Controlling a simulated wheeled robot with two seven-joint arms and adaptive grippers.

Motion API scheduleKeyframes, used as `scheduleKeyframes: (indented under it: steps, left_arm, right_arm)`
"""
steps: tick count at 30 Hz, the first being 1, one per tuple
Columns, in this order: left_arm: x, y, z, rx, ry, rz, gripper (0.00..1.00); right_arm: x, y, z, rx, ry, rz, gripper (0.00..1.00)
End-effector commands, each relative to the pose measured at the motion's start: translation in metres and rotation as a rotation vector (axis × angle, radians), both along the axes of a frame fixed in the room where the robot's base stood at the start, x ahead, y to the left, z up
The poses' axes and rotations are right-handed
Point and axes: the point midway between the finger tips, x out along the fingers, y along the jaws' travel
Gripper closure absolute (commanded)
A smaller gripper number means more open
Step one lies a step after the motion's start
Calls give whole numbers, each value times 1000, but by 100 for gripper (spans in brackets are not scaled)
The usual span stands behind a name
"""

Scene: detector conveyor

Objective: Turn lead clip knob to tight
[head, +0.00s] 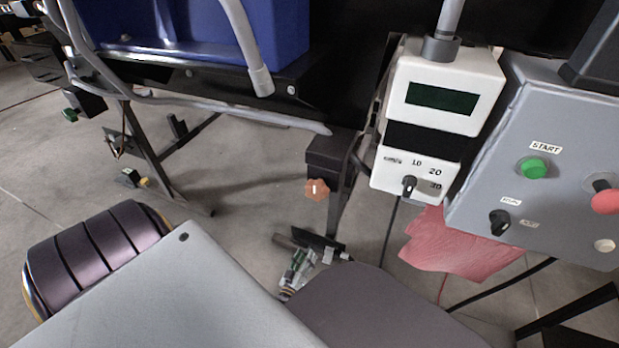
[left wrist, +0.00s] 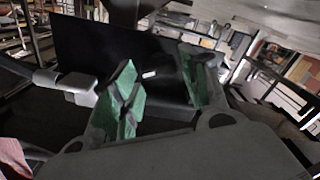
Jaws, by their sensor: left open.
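The lead clip knob is a small orange-brown lobed knob (head: 317,189) with a white upright mark. It sits on the front of a black clip block (head: 328,150) by the conveyor frame's end, in the middle of the head view. My left gripper (head: 309,260) is below the knob, apart from it, partly hidden behind my own arm. Its green-padded fingers stand apart and empty in the left wrist view (left wrist: 158,62). A dark surface with a small white mark lies beyond them there. I cannot make out the knob in that view. My right gripper is not seen.
A white detector box (head: 447,85) with a dark display and a black dial (head: 409,186) stands right of the clip. A grey panel (head: 560,130) with a green START button is further right. A red cloth (head: 460,245) hangs below. A grey rail (head: 220,106) runs left.

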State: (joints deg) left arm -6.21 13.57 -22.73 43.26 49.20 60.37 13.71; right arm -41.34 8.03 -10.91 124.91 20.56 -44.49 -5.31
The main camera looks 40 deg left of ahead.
Motion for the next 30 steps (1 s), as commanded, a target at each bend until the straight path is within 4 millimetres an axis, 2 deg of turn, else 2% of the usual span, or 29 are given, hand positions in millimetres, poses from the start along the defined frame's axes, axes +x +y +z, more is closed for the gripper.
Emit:
scheduleKeyframes:
  steps: [14,15,23,30]
  left_arm:
    - [0,2,0,0,0,2,55]
    - [0,2,0,0,0,2,56]
    - [0,2,0,0,0,2,88]
    - [0,2,0,18,6,2,88]
  right_arm:
    - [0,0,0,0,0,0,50]
    - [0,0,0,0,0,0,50]
    - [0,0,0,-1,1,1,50]
    - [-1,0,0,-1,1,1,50]
